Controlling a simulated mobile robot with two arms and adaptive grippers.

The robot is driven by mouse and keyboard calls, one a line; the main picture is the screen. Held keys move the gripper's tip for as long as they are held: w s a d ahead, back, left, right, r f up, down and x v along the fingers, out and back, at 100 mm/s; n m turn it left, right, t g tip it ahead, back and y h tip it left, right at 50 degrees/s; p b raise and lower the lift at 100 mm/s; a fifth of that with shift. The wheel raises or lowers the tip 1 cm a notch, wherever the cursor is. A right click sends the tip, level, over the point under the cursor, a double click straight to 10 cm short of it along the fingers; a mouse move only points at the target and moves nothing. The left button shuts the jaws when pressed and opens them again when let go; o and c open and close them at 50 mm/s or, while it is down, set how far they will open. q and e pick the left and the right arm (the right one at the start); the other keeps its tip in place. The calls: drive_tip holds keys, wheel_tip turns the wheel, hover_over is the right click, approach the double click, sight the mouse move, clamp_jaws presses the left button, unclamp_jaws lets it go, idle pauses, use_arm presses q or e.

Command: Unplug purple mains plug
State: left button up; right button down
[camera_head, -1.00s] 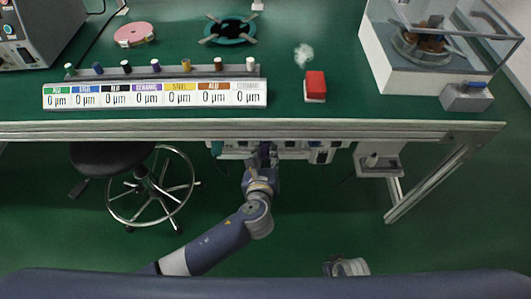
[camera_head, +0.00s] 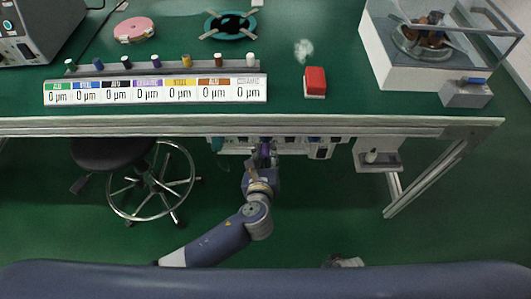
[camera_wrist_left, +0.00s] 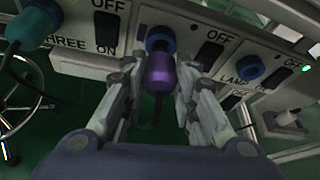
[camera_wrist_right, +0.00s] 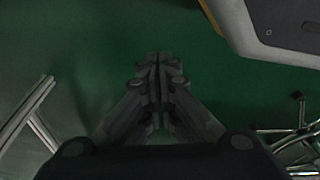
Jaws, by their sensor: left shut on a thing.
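The purple mains plug (camera_wrist_left: 158,74) is between the fingers of my left gripper (camera_wrist_left: 158,90), which is shut on it. The plug stands just in front of a blue-ringed socket (camera_wrist_left: 160,38), whose dark recess shows above it. I cannot tell whether its pins are fully clear. In the head view, my left gripper (camera_head: 264,158) is at the outlet strip (camera_head: 290,147) under the table's front edge, and the plug is barely visible. My right gripper (camera_wrist_right: 158,78) is shut and empty over the green floor.
A teal plug (camera_wrist_left: 32,25) sits at the neighbouring socket on the left; another blue socket (camera_wrist_left: 249,68) and black switches are on the right. A stool (camera_head: 140,180) stands left of my left arm. A grey bracket (camera_head: 378,158) hangs right of the strip.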

sight(267, 158)
drive_tip(key=shift+s+f, duration=0.1)
use_arm(q)
drive_tip(key=shift+s, duration=0.15)
drive_tip(key=shift+s, duration=0.15)
drive_tip(key=shift+s+p, duration=0.5)
drive_tip(key=shift+s, duration=0.15)
drive_tip(key=shift+s+p, duration=0.3)
drive_tip(key=shift+s, duration=0.75)
use_arm(e)
drive_tip(key=s+f, duration=0.4)
drive_tip(key=shift+s+d+f, duration=0.15)
drive_tip(key=shift+d+f, duration=0.05)
drive_tip(key=shift+d, duration=0.1)
